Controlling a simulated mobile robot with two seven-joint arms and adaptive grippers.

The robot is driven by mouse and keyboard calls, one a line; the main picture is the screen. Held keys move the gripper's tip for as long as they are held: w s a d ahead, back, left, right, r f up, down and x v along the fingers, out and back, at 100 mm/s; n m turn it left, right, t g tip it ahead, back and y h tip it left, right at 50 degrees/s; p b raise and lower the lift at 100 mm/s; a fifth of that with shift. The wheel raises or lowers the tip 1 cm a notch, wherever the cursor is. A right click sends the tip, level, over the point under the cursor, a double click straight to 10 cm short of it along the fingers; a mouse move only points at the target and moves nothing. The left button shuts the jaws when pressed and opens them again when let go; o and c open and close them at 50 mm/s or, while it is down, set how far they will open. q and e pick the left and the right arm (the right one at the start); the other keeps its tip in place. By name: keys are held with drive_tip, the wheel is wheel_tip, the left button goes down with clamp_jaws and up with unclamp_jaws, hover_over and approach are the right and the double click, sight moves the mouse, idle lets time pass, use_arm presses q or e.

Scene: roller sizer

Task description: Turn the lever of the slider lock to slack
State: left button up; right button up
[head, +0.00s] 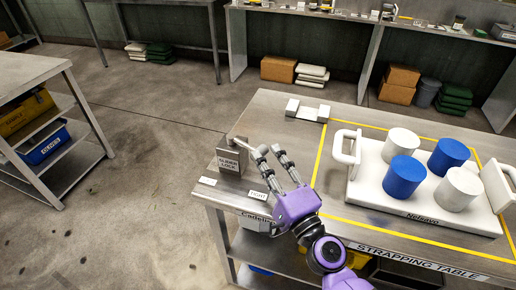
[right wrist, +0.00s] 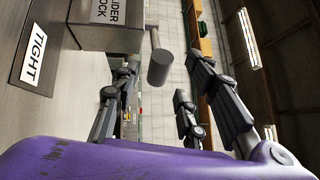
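The slider lock (head: 231,160) is a grey block with a name plate at the left end of the strapping table. Its lever (head: 240,144) points right from the block's top, toward my right gripper (head: 270,152). In the right wrist view the lever's dark cylindrical grip (right wrist: 160,68) shows ahead, between the lines of the spread fingers of my right gripper (right wrist: 168,88). The gripper is open, and I cannot tell whether it touches the grip. A TIGHT label (head: 258,195) lies on the table right of the lock. My left gripper is not in view.
The strapping table (head: 270,110) carries a white tray (head: 362,187) with blue and white cylinders inside a yellow outline. A small white label (head: 208,181), unreadable, lies left of TIGHT. A shelf (head: 40,66) stands left.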

sight(245, 146)
drive_tip(key=x, duration=0.4)
drive_tip(key=shift+w+p, duration=0.15)
drive_tip(key=shift+p, duration=0.2)
clamp_jaws()
drive_tip(key=shift+f, duration=0.1)
